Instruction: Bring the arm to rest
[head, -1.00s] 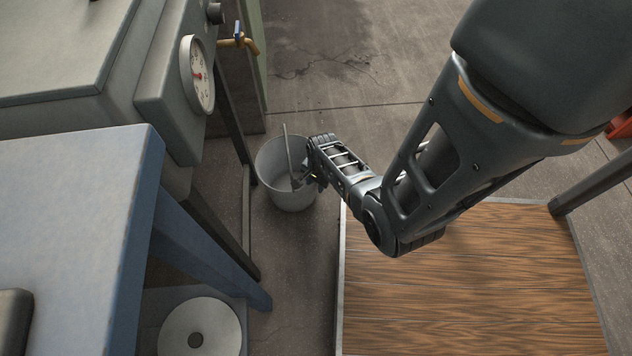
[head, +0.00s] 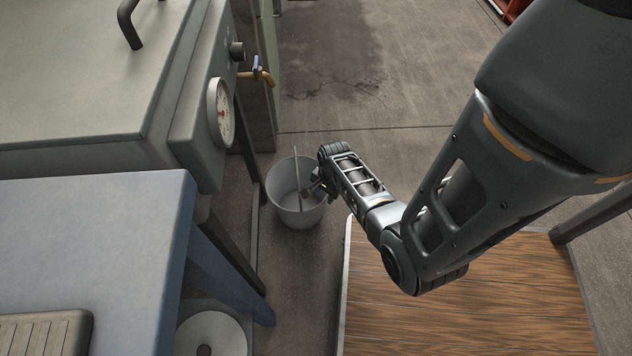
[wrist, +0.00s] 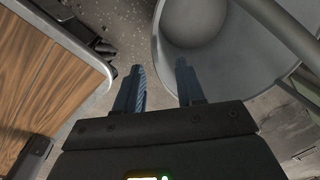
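My arm reaches down from the upper right in the head view, and my gripper (head: 314,188) is at the right rim of a light grey bucket (head: 288,210) on the floor. In the wrist view my gripper (wrist: 160,72) is open, its two bluish fingers apart with nothing seen held between them. The left finger shows against the floor and the right one against the bucket (wrist: 225,65). I cannot tell whether either finger touches the rim. A thin rod (head: 297,172) stands tilted in the bucket.
A blue bench (head: 90,230) and a grey machine with a dial gauge (head: 221,112) stand at the left. A wooden-topped surface (head: 450,310) lies below my arm. A pale disc (head: 212,335) sits low beside the bench. Concrete floor behind the bucket is clear.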

